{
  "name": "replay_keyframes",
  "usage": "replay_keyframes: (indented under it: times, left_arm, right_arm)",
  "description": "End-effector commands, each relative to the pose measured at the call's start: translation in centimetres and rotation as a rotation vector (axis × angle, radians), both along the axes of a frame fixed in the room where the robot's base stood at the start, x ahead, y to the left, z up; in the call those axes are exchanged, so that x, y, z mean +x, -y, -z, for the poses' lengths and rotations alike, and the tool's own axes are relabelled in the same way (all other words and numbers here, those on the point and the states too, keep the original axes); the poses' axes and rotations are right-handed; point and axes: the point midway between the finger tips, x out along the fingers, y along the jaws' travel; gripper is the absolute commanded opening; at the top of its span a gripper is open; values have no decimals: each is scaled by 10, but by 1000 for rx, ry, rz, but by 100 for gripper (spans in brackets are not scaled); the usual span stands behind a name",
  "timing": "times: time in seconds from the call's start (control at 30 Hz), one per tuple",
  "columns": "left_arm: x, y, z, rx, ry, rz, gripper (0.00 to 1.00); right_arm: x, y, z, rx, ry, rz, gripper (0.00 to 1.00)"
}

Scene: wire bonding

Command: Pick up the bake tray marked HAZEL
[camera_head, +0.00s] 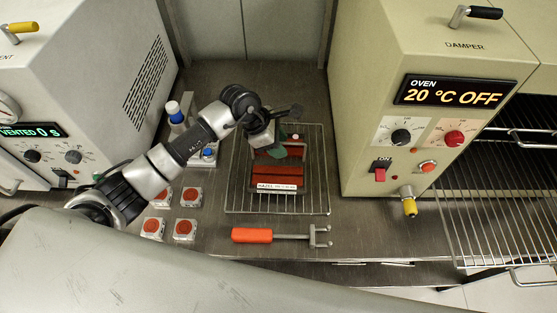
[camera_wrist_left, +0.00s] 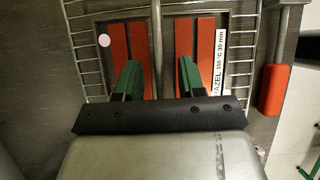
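The bake tray marked HAZEL (camera_head: 277,187) lies on a wire rack on the bench. It is dark with red strips inside and a white label along its front edge. In the left wrist view, the label (camera_wrist_left: 219,62) reads HAZEL 150 °C 30 min. A grey bar (camera_wrist_left: 157,45) runs across the middle of the tray. My left gripper (camera_head: 284,152) is over the tray. Its green fingers (camera_wrist_left: 159,80) are apart, one on each side of the bar, with visible gaps to it. The gripper partly hides the tray's back in the head view. My right gripper is not in view.
The wire rack (camera_head: 319,205) extends beyond the tray. The oven (camera_head: 378,95) stands close on the right. An orange-handled fork tool (camera_head: 252,235) lies in front.

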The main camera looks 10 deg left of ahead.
Motion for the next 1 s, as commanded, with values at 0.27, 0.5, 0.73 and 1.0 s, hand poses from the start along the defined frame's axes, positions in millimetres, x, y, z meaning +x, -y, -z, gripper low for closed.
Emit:
replay_keyframes:
  times: [0.27,0.5,0.73,1.0]
  left_arm:
    - [0,0,1,0,0,0,39]
    - [0,0,1,0,0,0,21]
    - [0,0,1,0,0,0,0]
    - [0,0,1,0,0,0,0]
  right_arm:
    - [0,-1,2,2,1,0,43]
    - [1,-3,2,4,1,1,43]
    - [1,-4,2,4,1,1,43]
    - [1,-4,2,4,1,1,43]
